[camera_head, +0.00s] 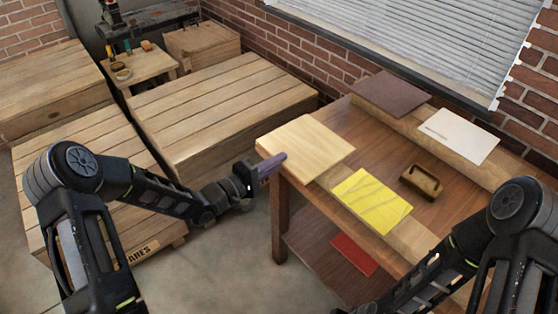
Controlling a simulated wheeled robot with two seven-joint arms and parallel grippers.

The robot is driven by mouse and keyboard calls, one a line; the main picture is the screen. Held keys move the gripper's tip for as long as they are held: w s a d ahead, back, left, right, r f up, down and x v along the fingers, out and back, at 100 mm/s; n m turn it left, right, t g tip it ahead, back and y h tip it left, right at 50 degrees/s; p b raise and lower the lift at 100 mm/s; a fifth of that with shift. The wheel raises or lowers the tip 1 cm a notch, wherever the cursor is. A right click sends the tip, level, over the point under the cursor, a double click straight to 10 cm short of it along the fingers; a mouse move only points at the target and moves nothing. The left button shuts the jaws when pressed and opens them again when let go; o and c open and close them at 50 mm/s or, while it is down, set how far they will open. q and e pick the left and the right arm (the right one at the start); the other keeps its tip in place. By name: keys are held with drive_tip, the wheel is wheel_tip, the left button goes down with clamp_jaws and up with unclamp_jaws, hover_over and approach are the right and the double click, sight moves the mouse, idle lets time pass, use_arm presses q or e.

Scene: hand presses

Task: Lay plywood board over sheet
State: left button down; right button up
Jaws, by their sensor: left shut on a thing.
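The pale plywood board (306,147) is at the left end of the wooden table, flat or nearly so; I cannot tell whether it rests on the top or is held just above it. My left gripper (273,165) is shut on the board's near left edge, its purple-grey fingers at that edge. A yellow sheet (372,201) with faint diagonal lines lies near the table's front edge, right of the board and uncovered. A white sheet (460,135) lies farther back right. My right arm comes in at the lower right; its gripper is out of view.
On the table (390,160) are a dark brown panel (391,92) at the back and a small wooden block with a handle (421,182). A red sheet (354,254) lies on the lower shelf. Large wooden crates (220,110) stand at left. A brick wall and blinds close the back.

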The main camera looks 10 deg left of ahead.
use_arm(q)
wheel_tip(320, 180, up, 3)
drive_tip(key=shift+r+p, duration=0.15)
drive_tip(key=shift+p, duration=1)
drive_tip(key=shift+s+a+r+p, duration=0.25)
drive_tip(key=shift+s+a+p, duration=0.1)
drive_tip(key=shift+s+a, duration=0.1)
drive_tip(key=s+a+r+p, duration=0.2)
drive_tip(key=s+a+p, duration=0.1)
drive_tip(key=s, duration=0.1)
drive_tip(key=shift+s+a, duration=0.25)
drive_tip(key=shift+a, duration=0.05)
drive_tip(key=shift+r, duration=0.1)
